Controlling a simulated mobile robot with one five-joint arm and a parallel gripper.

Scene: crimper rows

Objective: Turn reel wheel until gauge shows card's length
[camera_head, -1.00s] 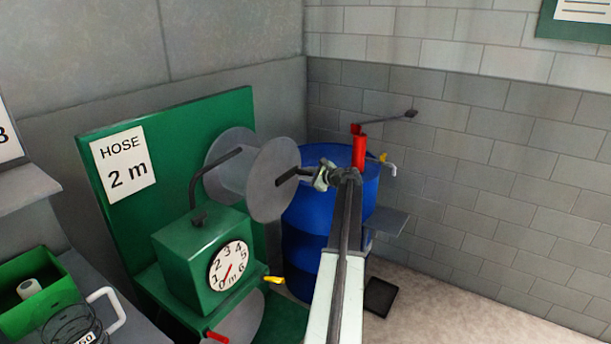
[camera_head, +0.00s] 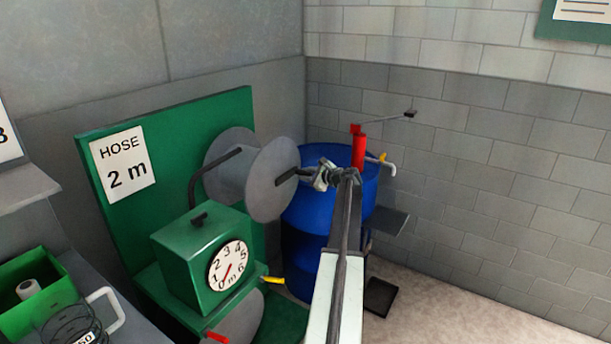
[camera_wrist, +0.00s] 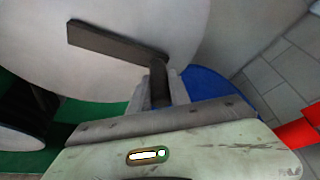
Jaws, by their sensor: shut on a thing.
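The grey reel wheel (camera_head: 268,200) stands in front of the green backboard. Its dark crank bar (camera_wrist: 110,45) crosses the disc in the wrist view and ends in a short dark handle. My gripper (camera_head: 318,177) is shut on this crank handle (camera_wrist: 159,88), to the right of the disc in the head view. The fingers hide part of the handle. The round white gauge (camera_head: 237,258) is on a green box below the reel; its red needle points to the lower left, near 0. The white card (camera_head: 124,164) on the backboard reads "HOSE 2 m".
A blue drum (camera_head: 305,240) with a red pump (camera_head: 358,150) stands behind my gripper. A bent dark arm (camera_head: 196,185) rises left of the reel. A green bin (camera_head: 60,310) and a coil lie at lower left. Bare floor shows at right.

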